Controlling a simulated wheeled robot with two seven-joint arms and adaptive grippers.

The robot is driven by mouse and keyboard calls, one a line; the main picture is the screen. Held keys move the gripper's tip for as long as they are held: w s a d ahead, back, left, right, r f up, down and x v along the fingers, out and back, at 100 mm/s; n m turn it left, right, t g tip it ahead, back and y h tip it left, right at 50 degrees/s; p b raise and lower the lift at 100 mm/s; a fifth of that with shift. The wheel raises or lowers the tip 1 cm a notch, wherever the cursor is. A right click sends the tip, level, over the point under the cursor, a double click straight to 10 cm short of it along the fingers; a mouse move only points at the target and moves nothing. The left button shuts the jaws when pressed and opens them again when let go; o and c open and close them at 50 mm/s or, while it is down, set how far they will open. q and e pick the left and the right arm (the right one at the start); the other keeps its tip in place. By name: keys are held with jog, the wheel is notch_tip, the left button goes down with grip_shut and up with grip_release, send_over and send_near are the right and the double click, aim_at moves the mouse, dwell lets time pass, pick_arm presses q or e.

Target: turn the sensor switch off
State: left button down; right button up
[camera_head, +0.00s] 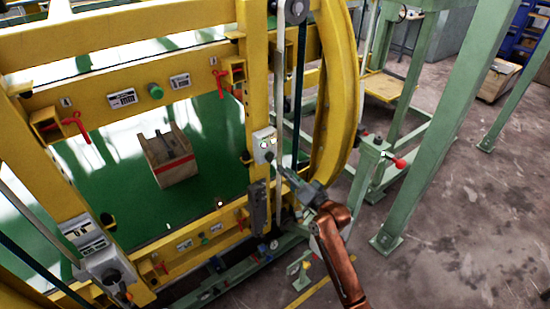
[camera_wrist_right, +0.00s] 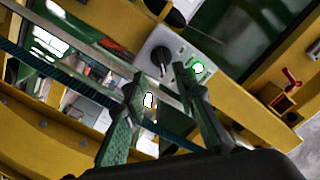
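The sensor switch is a black rotary knob (camera_wrist_right: 160,58) on a pale grey control box in the right wrist view. A lit green lamp (camera_wrist_right: 198,68) sits beside it on the same face. In the head view the control box (camera_head: 264,141) is mounted on the yellow upright, and its knob is small there. My right gripper (camera_wrist_right: 161,76) is open and empty, with its two green fingers pointing at the box and the knob showing between and beyond the tips. I cannot tell whether a tip touches it. In the head view my right gripper (camera_head: 284,170) is just below and right of the box. My left gripper is not in view.
The yellow frame (camera_head: 180,25) surrounds the box, with a curved yellow ring (camera_head: 340,90) close on the right. A dark hanging box (camera_head: 257,204) is below. A cardboard box (camera_head: 170,158) sits on the green surface. A green post with a red-knobbed lever (camera_head: 399,163) stands right.

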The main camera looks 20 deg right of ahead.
aim_at(273, 159)
jog(key=x, duration=0.7)
jog(key=shift+w+a, duration=0.15)
jog(key=shift+w, duration=0.2)
grip_shut()
